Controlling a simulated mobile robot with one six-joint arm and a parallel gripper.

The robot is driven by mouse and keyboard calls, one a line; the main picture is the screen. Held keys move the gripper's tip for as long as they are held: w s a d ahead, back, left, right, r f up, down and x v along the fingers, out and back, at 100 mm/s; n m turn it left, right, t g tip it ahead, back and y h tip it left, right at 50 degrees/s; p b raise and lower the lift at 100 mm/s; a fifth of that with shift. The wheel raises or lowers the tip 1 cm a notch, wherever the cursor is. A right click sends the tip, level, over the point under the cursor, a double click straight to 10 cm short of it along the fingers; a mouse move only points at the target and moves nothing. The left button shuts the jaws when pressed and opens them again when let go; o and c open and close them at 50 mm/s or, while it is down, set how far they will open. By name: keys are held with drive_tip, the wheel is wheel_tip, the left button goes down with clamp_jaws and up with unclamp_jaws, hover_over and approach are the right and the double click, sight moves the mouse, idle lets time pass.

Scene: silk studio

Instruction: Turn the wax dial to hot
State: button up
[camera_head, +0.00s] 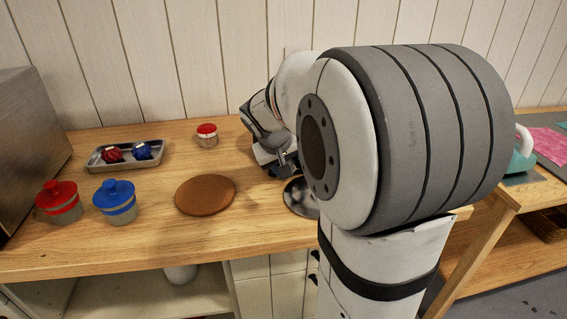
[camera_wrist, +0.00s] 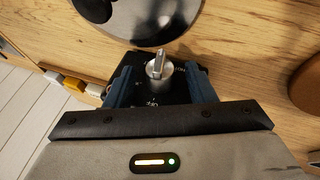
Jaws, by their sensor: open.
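The wax dial (camera_wrist: 159,72) is a small metal knob with a raised pointer bar, on a dark plate (camera_wrist: 152,92) with white lettering. The letters OFF show below the knob; other lettering to its right is too small to read surely. In the wrist view my gripper (camera_wrist: 161,77) is open, with one dark blue finger on each side of the knob. I cannot tell whether either finger touches it. In the head view my gripper (camera_head: 277,160) is low over the bench, and my arm hides the dial.
A shiny round metal plate (camera_head: 300,198) lies beside the dial. On the wooden bench (camera_head: 150,235) are a brown round pad (camera_head: 205,195), a small red-topped jar (camera_head: 207,135), red (camera_head: 60,203) and blue (camera_head: 116,203) lidded pots, and a metal tray (camera_head: 98,164). Bare wood lies between them.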

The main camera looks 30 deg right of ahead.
drive_tip(key=shift+c, duration=0.3)
drive_tip(key=c, duration=0.9)
drive_tip(key=shift+r, duration=0.1)
